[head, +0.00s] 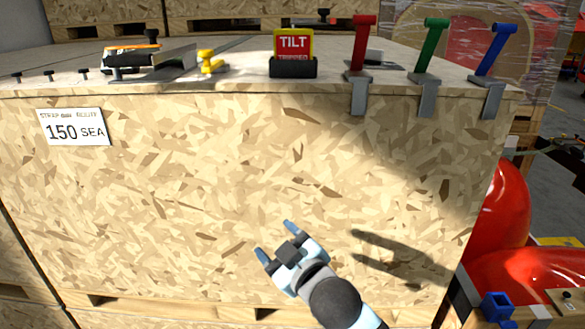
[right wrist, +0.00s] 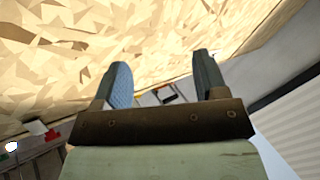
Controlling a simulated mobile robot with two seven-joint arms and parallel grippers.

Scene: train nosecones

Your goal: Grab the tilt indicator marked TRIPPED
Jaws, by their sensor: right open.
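The tilt indicator (head: 293,45) is a yellow and red block reading TILT and TRIPPED. It stands upright in a dark holder (head: 293,69) on top of the wooden crate (head: 200,190), near its front edge. My right gripper (head: 276,240) is in front of the crate's front face, well below the indicator and apart from it. Its two fingers are spread and empty, and they also show in the right wrist view (right wrist: 160,85). The indicator cannot be made out in the right wrist view. My left gripper is not in view.
Red (head: 360,45), green (head: 430,48) and blue (head: 494,52) levers stand right of the indicator. A yellow knob (head: 210,62) and a clamp-like tool (head: 140,56) lie to its left. A glossy red object (head: 505,215) sits right of the crate. Space before the crate face is clear.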

